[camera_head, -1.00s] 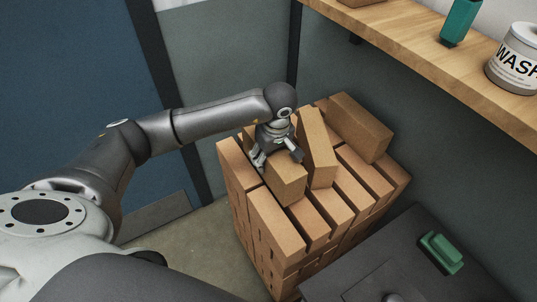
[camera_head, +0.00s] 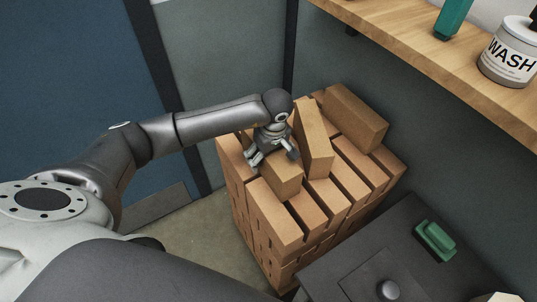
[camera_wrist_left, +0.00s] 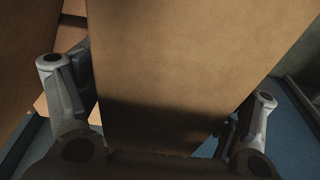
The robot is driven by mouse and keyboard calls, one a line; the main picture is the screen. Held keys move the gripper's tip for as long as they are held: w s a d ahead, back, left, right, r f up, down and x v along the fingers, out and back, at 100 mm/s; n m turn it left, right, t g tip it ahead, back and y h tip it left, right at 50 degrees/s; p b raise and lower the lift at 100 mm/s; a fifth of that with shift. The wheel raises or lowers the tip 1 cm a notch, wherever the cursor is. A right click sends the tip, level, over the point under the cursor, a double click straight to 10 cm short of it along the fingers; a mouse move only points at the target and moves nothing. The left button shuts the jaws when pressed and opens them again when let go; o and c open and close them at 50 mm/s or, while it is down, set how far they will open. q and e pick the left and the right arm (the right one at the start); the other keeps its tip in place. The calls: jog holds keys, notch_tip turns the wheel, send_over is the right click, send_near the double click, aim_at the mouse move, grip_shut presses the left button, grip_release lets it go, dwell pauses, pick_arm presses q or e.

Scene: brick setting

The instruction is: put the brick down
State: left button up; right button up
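My left gripper (camera_head: 272,156) is over the near-left part of the brick stack, pointing down. Its fingers sit on either side of a tan brick (camera_head: 284,180) and appear shut on it. In the left wrist view the brick (camera_wrist_left: 160,60) fills the space between the fingers (camera_wrist_left: 160,110); the left finger pad is against its side, and contact on the right is harder to see. The brick is low over the stack's top layer; whether it rests on it is hidden. My right gripper is not in view.
The stack of bricks (camera_head: 274,218) stands in the corner. One brick (camera_head: 314,140) leans beside the gripper, another (camera_head: 354,118) lies behind it. A wooden shelf (camera_head: 440,62) with a WASH jar (camera_head: 508,55) is at upper right. A green object (camera_head: 435,241) lies on a dark surface.

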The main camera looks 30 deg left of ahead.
pick_arm(q)
jog(key=shift+r, duration=0.2)
jog(key=r+b, duration=0.1)
jog(key=r, duration=0.2)
jog(key=d+r, duration=0.1)
jog(key=r, duration=0.3)
jog(key=r+b, duration=0.1)
jog(key=r, duration=0.2)
jog(key=shift+s+d+r+b, duration=0.2)
jog(key=shift+s+b, duration=0.15)
jog(key=shift+s+d+r, duration=0.1)
jog(key=shift+r, duration=0.5)
